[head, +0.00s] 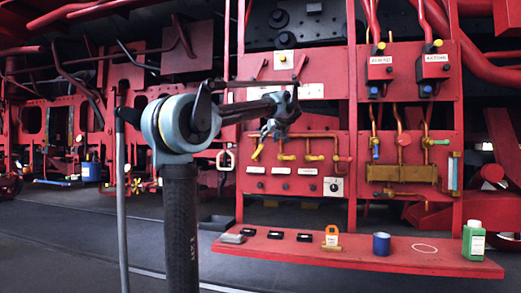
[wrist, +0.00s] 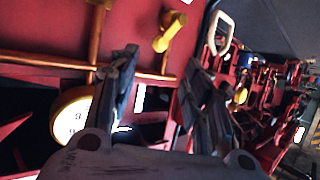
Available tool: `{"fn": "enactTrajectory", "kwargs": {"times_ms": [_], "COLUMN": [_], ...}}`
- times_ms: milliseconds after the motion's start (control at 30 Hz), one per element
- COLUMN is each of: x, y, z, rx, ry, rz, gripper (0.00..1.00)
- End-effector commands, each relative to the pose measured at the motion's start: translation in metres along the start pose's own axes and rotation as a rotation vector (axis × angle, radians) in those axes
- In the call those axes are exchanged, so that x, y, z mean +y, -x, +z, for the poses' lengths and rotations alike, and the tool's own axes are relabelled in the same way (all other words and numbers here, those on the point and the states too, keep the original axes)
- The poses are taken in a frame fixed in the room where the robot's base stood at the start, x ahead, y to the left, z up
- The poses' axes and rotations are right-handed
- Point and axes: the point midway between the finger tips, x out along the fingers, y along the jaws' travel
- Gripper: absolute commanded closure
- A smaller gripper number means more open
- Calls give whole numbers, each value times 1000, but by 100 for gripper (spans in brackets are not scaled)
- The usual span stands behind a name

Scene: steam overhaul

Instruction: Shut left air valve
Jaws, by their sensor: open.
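A red panel (head: 293,180) in the head view carries a copper pipe (head: 318,135) and a row of several yellow valve handles. The leftmost handle (head: 257,152) slants just below my gripper (head: 267,133); other handles (head: 286,156) stand to its right. No readable label marks which is the left air valve. In the wrist view, my gripper (wrist: 165,75) is open, its dark fingers apart with nothing visible held between them. A yellow handle (wrist: 169,31) on the panel shows beyond the fingertips, apart from them. Its contact with the gripper cannot be told in the head view.
A round yellow-rimmed gauge (wrist: 72,116) lies beside one finger in the wrist view.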

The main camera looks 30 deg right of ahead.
Motion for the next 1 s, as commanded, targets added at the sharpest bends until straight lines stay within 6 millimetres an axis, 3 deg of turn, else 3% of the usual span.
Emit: {"fn": "enactTrajectory", "kwargs": {"times_ms": [400, 600, 1000], "x": [-1, 0, 0], "y": [-76, -103, -118], "z": [0, 0, 0], "rx": [0, -1, -1], "ry": [1, 1, 0], "rz": [-2, -1, 0], "gripper": [56, 56, 56]}}
